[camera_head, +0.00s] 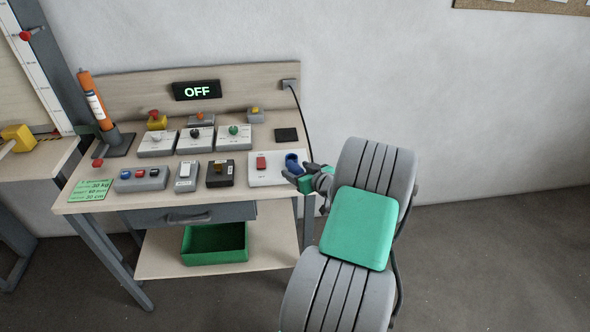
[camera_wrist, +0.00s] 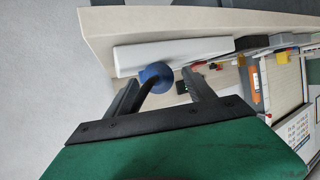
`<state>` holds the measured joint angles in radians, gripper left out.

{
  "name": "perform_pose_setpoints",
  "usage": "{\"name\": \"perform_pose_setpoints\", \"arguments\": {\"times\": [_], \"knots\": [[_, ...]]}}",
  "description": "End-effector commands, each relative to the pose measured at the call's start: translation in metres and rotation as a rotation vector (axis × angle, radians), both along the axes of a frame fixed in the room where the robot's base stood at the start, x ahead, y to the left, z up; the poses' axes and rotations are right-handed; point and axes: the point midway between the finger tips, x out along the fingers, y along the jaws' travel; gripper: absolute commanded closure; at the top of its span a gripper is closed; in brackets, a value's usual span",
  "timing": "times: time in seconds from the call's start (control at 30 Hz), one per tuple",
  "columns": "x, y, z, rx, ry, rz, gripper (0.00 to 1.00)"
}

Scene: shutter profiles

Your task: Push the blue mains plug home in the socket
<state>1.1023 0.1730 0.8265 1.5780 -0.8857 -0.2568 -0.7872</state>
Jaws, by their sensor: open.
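The blue mains plug (camera_head: 292,160) is at the right end of a white socket panel (camera_head: 273,180) on the workbench. In the wrist view the blue plug (camera_wrist: 154,71) is against the white panel (camera_wrist: 165,53), with a dark cable running from it towards me. I cannot tell how deep it sits in the socket. My gripper (camera_head: 300,174) is just to the right of and below the plug in the head view. In the wrist view my gripper (camera_wrist: 160,79) is open, its fingers apart on either side of the plug and cable, with nothing visibly clamped.
A black control box (camera_head: 220,173) and several other switch boxes stand to the left. An OFF display (camera_head: 197,91) is on the backboard. A green bin (camera_head: 214,257) is on the lower shelf. The floor to the right is clear.

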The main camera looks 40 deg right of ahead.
Motion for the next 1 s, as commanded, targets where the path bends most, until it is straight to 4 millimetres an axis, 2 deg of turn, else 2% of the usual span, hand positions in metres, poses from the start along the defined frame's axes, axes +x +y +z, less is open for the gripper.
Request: {"name": "perform_pose_setpoints", "arguments": {"times": [0.07, 0.8, 1.0], "knots": [[-0.0003, -0.0001, -0.0003, 0.0, 0.0, 0.0, 0.37], [-0.0005, 0.0008, -0.0007, 0.001, 0.002, 0.001, 0.98], [-0.0005, 0.0007, -0.0007, 0.002, 0.002, 0.001, 1.0]]}}
